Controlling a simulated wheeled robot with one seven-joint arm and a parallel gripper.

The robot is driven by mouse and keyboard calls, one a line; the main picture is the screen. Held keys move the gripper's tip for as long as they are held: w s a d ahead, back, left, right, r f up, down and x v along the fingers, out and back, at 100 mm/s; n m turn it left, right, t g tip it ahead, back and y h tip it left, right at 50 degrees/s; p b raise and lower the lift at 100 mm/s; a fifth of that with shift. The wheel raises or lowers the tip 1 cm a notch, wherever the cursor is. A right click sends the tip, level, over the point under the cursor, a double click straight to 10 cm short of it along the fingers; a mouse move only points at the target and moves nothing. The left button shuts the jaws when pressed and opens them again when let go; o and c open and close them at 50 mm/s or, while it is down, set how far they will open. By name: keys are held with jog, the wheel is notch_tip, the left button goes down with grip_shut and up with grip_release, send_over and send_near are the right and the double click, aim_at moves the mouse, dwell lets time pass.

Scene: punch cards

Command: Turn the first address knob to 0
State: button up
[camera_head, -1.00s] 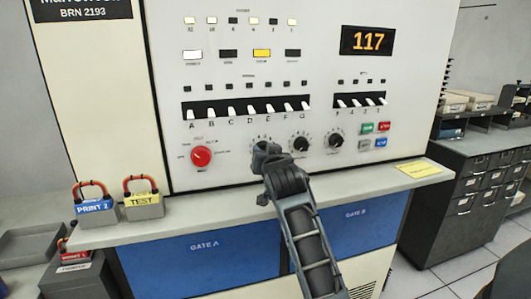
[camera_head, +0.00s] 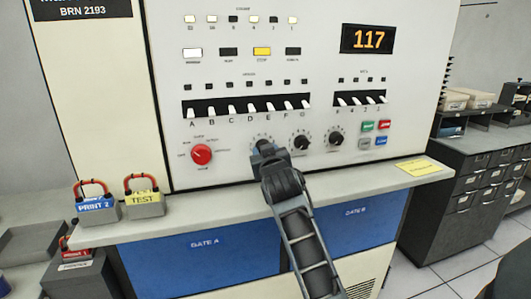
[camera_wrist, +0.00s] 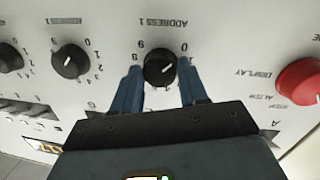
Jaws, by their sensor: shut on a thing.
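The first address knob (camera_wrist: 160,68) is round and black with a white pointer line, below the inverted label ADDRESS 1 in the wrist view. Its pointer slants up and right, roughly toward the 0 mark. My gripper (camera_wrist: 161,88) has one blue finger on each side of the knob and is shut on it. In the head view my gripper (camera_head: 264,148) is at the panel and hides most of this knob.
Two more black knobs (camera_head: 301,142) (camera_head: 337,137) stand to the right. A red knob (camera_head: 201,154) is at the left. White toggle switches (camera_head: 250,107) sit above. A ledge (camera_head: 345,187) juts out below, with padlocked boxes (camera_head: 142,204) at its left.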

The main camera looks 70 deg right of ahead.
jog(key=shift+f, duration=0.15)
jog(key=o, duration=1)
jog(key=shift+o, duration=0.2)
jog(key=b+v, duration=0.2)
jog(key=v, duration=0.5)
jog(key=shift+s+a, duration=0.25)
jog(key=shift+a, duration=0.1)
